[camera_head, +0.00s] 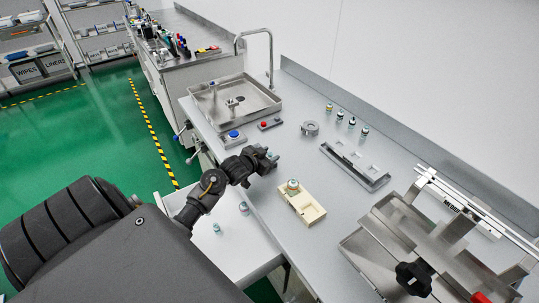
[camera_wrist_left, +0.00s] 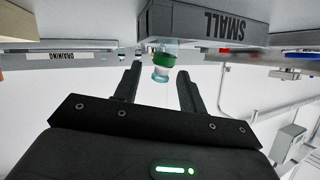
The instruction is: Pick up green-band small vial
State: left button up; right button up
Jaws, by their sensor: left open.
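My left gripper (camera_head: 265,156) is open above the grey worktop in the head view. In the left wrist view the open fingers (camera_wrist_left: 159,78) point at a small clear vial with a green band (camera_wrist_left: 163,59). The vial appears at the gap between the fingertips, with space to each finger; its depth relative to the tips is hard to judge. It appears close to the edge of a grey block marked SMALL (camera_wrist_left: 222,27). In the head view small teal-tinted bits show at the fingertips, too small to identify. My right gripper is not in view.
A beige holder (camera_head: 312,211) with a vial stands right of the gripper. Beyond are a slotted grey rack (camera_head: 357,167), several small vials (camera_head: 351,122), a ring-shaped part (camera_head: 310,128) and a sink (camera_head: 235,101). Two containers (camera_head: 243,207) stand on the lower white surface.

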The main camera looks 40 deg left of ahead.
pick_arm(q)
jog(key=shift+w+f, duration=0.25)
jog(key=shift+w, duration=0.35)
jog(key=shift+s, duration=0.15)
jog(key=shift+c, duration=0.7)
grip_shut()
jog(key=shift+r, duration=0.15)
jog(key=shift+r+b, duration=0.3)
jog(key=shift+r, duration=0.25)
jog(key=s+d+r, duration=0.2)
jog(key=s+r, duration=0.9)
jog(key=s, duration=0.2)
jog(key=shift+s+d+r, duration=0.35)
